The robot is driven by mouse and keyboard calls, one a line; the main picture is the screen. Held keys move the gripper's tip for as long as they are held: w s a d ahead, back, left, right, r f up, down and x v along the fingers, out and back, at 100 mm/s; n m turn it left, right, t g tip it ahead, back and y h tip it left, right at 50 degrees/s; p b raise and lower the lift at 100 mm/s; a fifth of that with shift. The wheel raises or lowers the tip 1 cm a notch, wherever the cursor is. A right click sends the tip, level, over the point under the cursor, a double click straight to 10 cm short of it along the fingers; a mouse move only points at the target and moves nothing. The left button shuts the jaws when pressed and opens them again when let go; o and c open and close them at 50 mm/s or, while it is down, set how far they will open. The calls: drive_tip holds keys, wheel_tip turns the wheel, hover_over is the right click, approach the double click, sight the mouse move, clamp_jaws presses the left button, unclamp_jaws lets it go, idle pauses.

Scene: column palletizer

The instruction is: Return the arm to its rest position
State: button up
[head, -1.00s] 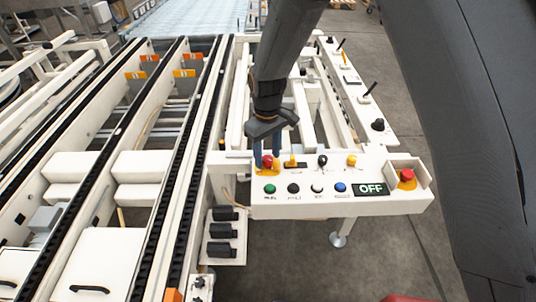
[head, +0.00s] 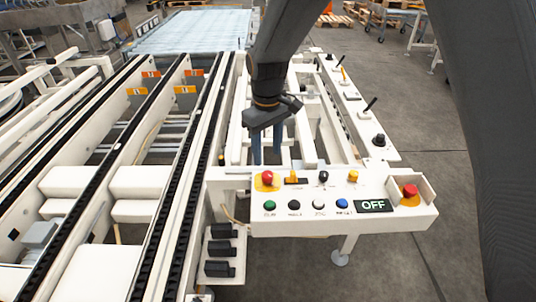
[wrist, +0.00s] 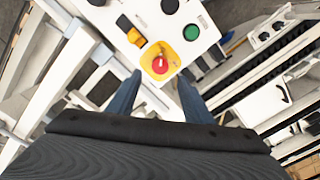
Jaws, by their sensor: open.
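My gripper (head: 267,148) hangs from my arm just behind the white control panel (head: 262,222), with its two blue fingers pointing down. The fingers are apart and nothing is between them. In the wrist view my gripper (wrist: 160,84) shows its fingers on either side of the view to a red knob (wrist: 160,65) on a yellow plate. The same red knob (head: 267,177) sits at the panel's back left, in front of the fingers and apart from them.
The panel has a row of coloured buttons, an "OFF" display (head: 373,205) and a red emergency button (head: 410,190). Black conveyor rails (head: 190,170) run along the left. A side rail with levers (head: 355,105) stands at the right. Grey floor (head: 425,130) is open beyond it.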

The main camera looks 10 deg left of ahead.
drive_tip(key=s+d+r+m, duration=0.2)
drive_tip(key=d, duration=0.7)
drive_tip(key=s+d+r+m, duration=0.1)
drive_tip(key=d+m, duration=0.2)
drive_tip(key=d, duration=0.5)
drive_tip(key=s+d+m, duration=0.5)
drive_tip(key=s+d, duration=0.8)
drive_tip(key=d, duration=0.2)
drive_tip(key=shift+s+d+r+m+t, duration=0.15)
drive_tip(key=shift+d+r+m+t, duration=0.15)
drive_tip(key=shift+d, duration=0.05)
